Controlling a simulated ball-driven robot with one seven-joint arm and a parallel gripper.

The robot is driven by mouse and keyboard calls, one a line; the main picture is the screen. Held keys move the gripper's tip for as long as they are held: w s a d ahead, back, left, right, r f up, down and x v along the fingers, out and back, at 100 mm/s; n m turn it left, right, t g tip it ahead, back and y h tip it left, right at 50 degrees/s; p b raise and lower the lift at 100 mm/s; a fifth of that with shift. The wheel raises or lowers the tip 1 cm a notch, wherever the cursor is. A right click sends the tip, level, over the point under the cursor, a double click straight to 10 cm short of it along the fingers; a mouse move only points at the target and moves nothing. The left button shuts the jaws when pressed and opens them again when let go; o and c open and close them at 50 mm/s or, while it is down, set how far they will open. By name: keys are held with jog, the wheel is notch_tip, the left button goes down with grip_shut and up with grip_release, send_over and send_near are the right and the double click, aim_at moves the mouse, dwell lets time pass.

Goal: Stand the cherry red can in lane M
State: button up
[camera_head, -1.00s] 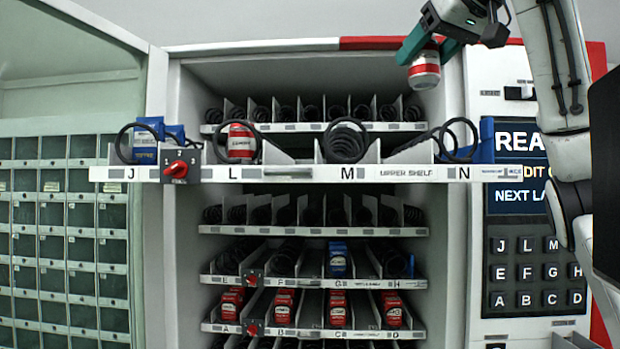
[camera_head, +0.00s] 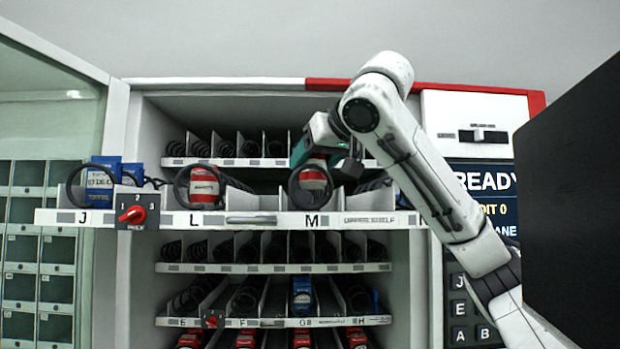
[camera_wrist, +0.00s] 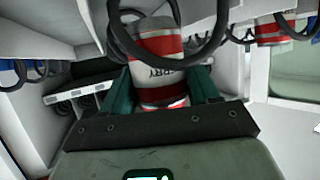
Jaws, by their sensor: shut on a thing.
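The cherry red can (camera_head: 312,184), red with a white band, is upright in lane M of the pulled-out upper shelf (camera_head: 273,220), behind the black coil ring at the lane's front. My gripper (camera_head: 318,150) is shut on it from above and behind. In the wrist view the can (camera_wrist: 158,60) sits between the green fingers, with "RRY" lettering visible and the black coil crossing in front of it. Whether its base touches the lane floor is hidden.
Another red can (camera_head: 204,186) stands in lane L, and blue boxes (camera_head: 103,177) stand in lane J. A red dial (camera_head: 132,214) is on the shelf front. Lower shelves hold coils and more goods. An open glass door is at left.

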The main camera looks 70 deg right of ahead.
aim_at(318, 173)
jog(key=f, duration=0.1)
jog(key=f+p, duration=0.1)
jog(key=f, duration=0.1)
jog(key=shift+w+d, duration=0.1)
jog(key=shift+w, duration=0.25)
jog(key=shift+f, duration=0.55)
jog(key=o, duration=0.9)
jog(key=shift+f, duration=0.1)
jog(key=shift+r, duration=0.2)
jog(key=shift+s+a, duration=0.25)
jog(key=shift+a, duration=0.05)
jog(key=b+v, duration=0.3)
jog(key=v, duration=0.8)
jog(key=shift+s+a+r, duration=0.1)
jog(key=shift+r, duration=0.05)
